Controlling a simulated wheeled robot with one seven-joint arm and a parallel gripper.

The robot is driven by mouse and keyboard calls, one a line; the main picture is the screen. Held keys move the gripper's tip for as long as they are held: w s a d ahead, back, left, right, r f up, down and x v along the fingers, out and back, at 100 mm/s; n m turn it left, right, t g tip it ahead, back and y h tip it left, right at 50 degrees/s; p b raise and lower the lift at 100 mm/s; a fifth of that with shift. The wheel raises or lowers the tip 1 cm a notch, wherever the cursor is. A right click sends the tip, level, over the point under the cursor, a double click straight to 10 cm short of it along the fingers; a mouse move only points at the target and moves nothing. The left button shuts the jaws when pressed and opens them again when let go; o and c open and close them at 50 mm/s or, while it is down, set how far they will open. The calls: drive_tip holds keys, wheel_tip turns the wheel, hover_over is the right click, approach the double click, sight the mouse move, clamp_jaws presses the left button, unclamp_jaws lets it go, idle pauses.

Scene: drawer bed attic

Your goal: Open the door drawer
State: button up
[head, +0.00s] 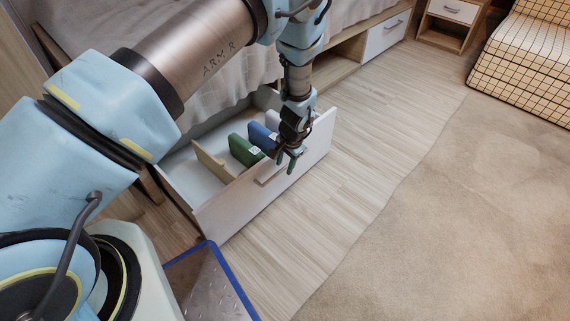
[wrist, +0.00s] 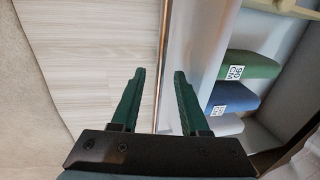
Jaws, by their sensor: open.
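The drawer (head: 232,204) under the bed stands pulled out, with its white front panel facing the room. A light handle (head: 268,174) is on that panel, partly hidden by my gripper. My gripper (head: 287,161) is open and points down at the front panel, close to the handle. In the wrist view the green fingers of my gripper (wrist: 160,72) are apart with nothing held between them. The drawer's front panel (wrist: 192,35) runs just beside and behind the fingers there. I cannot tell whether a finger touches it.
The drawer holds a green box (head: 242,151), a blue box (head: 261,138) and a wooden divider (head: 211,161). The bed (head: 345,12) is behind. A nightstand (head: 450,12) and checkered sofa (head: 525,60) stand at the back right. The wooden floor and carpet (head: 450,210) are clear.

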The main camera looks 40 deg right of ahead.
wheel_tip(320, 180, up, 10)
drive_tip(key=s+p, duration=0.2)
drive_tip(key=shift+d+r+p, duration=0.2)
drive_tip(key=shift+r+p, duration=0.05)
drive_tip(key=shift+p, duration=0.15)
drive_tip(key=w+a+r+n, duration=0.4)
drive_tip(key=w+a+r, duration=0.2)
drive_tip(key=a+r, duration=0.4)
drive_tip(key=w+a+r+n, duration=0.4)
drive_tip(key=w+a+r, duration=0.25)
drive_tip(key=a, duration=0.55)
drive_tip(key=s+a+r+n, duration=0.3)
drive_tip(key=s+a+r, duration=0.15)
drive_tip(key=a, duration=0.65)
drive_tip(key=s+a+r+n, duration=0.35)
drive_tip(key=a+r, duration=0.25)
drive_tip(key=a, duration=0.5)
wheel_tip(320, 180, up, 32)
drive_tip(key=p, duration=3.1)
drive_tip(key=shift+w+d+f+g+h+p, duration=0.25)
drive_tip(key=shift+w+g+h+p, duration=0.05)
drive_tip(key=shift+w+p, duration=0.1)
